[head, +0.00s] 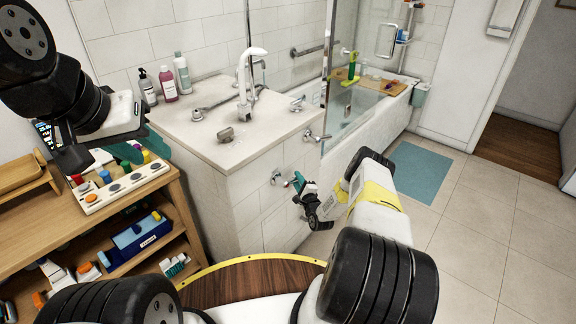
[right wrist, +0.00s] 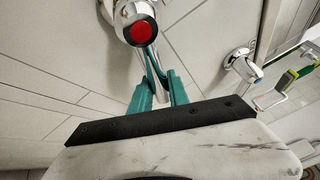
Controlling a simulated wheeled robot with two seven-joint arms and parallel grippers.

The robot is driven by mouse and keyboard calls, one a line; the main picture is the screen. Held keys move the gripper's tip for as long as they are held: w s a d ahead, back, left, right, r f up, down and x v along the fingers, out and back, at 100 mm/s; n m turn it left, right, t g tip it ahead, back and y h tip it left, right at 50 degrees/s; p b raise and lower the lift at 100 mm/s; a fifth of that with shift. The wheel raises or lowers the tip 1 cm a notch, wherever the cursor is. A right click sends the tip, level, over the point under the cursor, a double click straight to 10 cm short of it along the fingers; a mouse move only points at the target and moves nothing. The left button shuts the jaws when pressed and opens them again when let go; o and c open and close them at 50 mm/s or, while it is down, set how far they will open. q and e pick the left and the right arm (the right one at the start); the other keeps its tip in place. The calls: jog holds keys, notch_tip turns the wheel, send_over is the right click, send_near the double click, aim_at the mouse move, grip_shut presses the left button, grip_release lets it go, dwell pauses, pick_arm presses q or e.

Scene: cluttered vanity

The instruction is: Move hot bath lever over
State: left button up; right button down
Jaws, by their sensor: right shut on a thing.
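The hot bath lever has a chrome body with a red cap (right wrist: 141,32), at the top of the right wrist view. In the head view its chrome mount (head: 277,176) is on the tiled side of the vanity block. My right gripper (right wrist: 152,70) has its teal fingers closed around the lever's chrome arm, just below the red cap. In the head view the right gripper (head: 298,182) is at that wall, and it hides part of the lever. My left gripper (head: 128,153) is at the left, over the wooden shelf and away from the lever; its finger gap is unclear.
A second chrome lever with a blue mark (right wrist: 238,62) is to the right on the same wall. A tall white faucet (head: 247,85) and bottles (head: 168,84) stand on the counter (head: 205,145). The bathtub (head: 365,125) is behind. Tiled floor (head: 490,230) is clear at right.

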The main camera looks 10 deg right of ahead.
jog(key=shift+f, duration=0.1)
dwell(0.7)
jog(key=s+a+f+m+g+y, duration=0.3)
jog(key=s+a+f+m+g, duration=0.2)
jog(key=m, duration=0.4)
jog(key=shift+a+f+m+g, duration=0.2)
jog(key=shift+a+m+g, duration=0.2)
jog(key=shift+a+g, duration=0.45)
jog(key=shift+s, duration=0.1)
dwell(0.4)
jog(key=c, duration=1.3)
grip_release()
jog(key=shift+d, duration=0.1)
jog(key=shift+o, duration=0.2)
jog(key=v, duration=0.7)
jog(key=shift+s+d+r, duration=0.15)
jog(key=shift+s+r, duration=0.05)
jog(key=shift+s, duration=0.1)
